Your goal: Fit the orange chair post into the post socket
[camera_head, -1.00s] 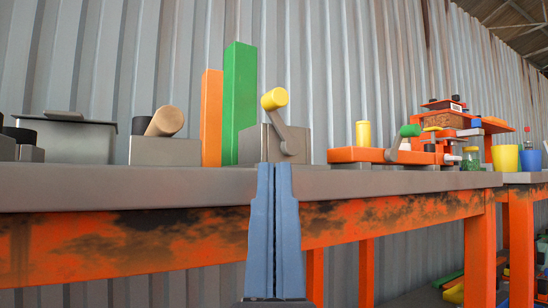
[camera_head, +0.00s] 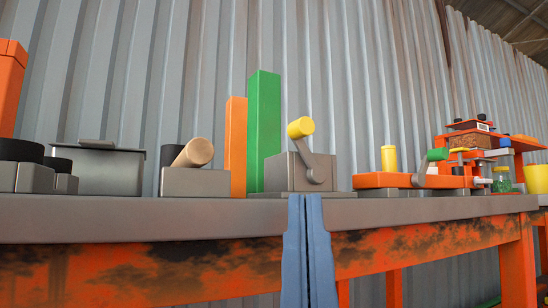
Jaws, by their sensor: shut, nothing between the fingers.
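An orange post (camera_head: 236,147) stands upright on the workbench, beside and partly behind a taller green post (camera_head: 264,130). I cannot pick out the post socket with certainty. My gripper (camera_head: 303,200) is low in the middle of the view, in front of the bench edge. Its two blue fingers are together and hold nothing. It is apart from the orange post, to the right of it and lower in the picture.
The workbench (camera_head: 120,222) spans the view. A grey block with a yellow-knobbed lever (camera_head: 298,172) stands behind my fingertips. A grey block with a tan cylinder (camera_head: 195,181), a grey lidded box (camera_head: 105,170) and another orange piece (camera_head: 10,85) are leftward. Orange fixtures (camera_head: 410,180) stand rightward.

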